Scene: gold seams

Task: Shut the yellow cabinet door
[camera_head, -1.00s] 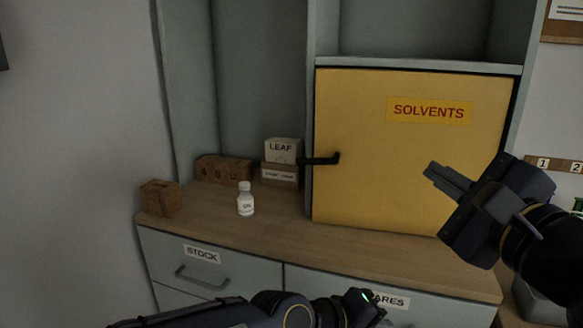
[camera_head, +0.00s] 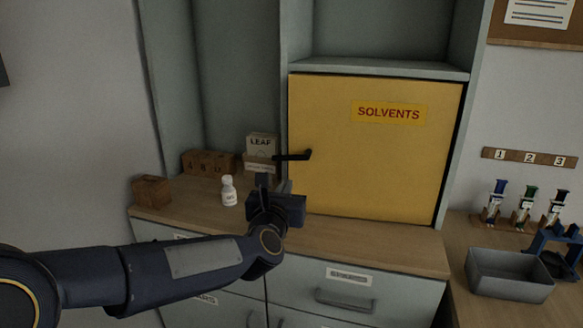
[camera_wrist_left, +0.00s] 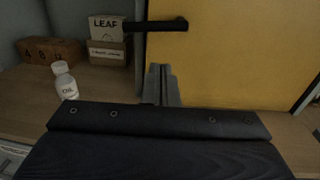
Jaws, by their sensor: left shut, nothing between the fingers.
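The yellow cabinet door (camera_head: 370,165), labelled SOLVENTS, stands upright in the grey cabinet. It looks flush or nearly flush; a dark line runs along its right and top edges, and I cannot tell if it is fully latched. Its black lever handle (camera_head: 293,156) is at the left edge and also shows in the left wrist view (camera_wrist_left: 160,25). My left gripper (camera_head: 272,184) is shut and empty, just below the handle, in front of the door's lower left edge. In the left wrist view its fingers (camera_wrist_left: 160,82) point toward that edge; contact is unclear. My right gripper is out of view.
A white bottle (camera_head: 228,190), wooden blocks (camera_head: 208,163) and a LEAF box (camera_head: 261,146) stand on the counter left of the door. A grey bin (camera_head: 510,272) and a rack of vials (camera_head: 525,205) are at the right. The counter before the door is mostly clear.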

